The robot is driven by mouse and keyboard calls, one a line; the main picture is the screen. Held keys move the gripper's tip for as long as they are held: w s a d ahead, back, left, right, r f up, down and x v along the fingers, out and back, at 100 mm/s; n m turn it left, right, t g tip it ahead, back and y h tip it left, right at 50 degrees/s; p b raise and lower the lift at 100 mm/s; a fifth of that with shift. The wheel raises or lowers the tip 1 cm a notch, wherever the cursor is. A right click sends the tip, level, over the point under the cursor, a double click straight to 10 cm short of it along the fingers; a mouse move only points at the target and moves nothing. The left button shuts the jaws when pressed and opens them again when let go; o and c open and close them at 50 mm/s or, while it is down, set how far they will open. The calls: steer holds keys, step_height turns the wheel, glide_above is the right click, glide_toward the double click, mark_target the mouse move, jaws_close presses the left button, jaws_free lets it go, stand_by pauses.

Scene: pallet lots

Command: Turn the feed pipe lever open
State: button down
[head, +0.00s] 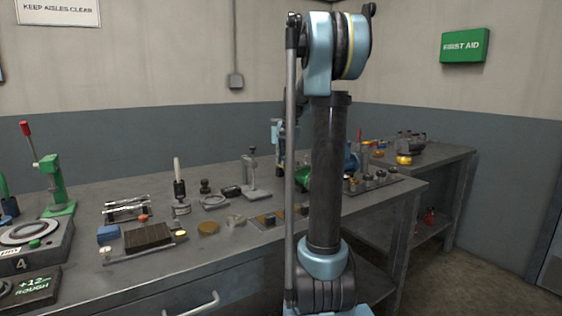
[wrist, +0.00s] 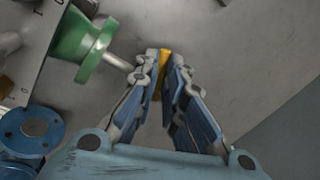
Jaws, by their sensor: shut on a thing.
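My gripper (wrist: 163,70) is shut on a yellow lever (wrist: 164,58) in the wrist view. The lever is a narrow strip between the two fingertips, and most of it is hidden by them. A green round flanged body (wrist: 83,44) with a pale stem reaches toward the fingers from the left. In the head view my arm covers the middle, and the gripper and lever cannot be made out. A bit of green (head: 303,178) shows just left of my arm there.
A blue flanged part (wrist: 30,131) lies at the lower left of the wrist view, close to my gripper. In the head view the long grey bench (head: 225,255) holds several small tools. A second bench (head: 448,156) stands at the right, with floor beside it.

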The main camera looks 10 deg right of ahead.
steer(key=d+n, duration=0.1)
steer(key=n, duration=0.3)
steer(key=d+n+g, duration=0.1)
steer(key=n, duration=0.2)
steer(key=d+n+g, duration=0.1)
steer(key=n, duration=0.3)
steer(key=shift+d+n+y, duration=0.15)
steer(key=shift+n+y, duration=0.15)
stand_by(0.4)
steer(key=c, duration=1.7)
jaws_free()
steer(key=r, duration=0.4)
steer(key=d+r, duration=0.1)
steer(key=r, duration=0.2)
steer(key=w+d+r, duration=0.1)
steer(key=r, duration=0.3)
steer(key=shift+d+r, duration=0.2)
steer(key=shift+r, duration=0.1)
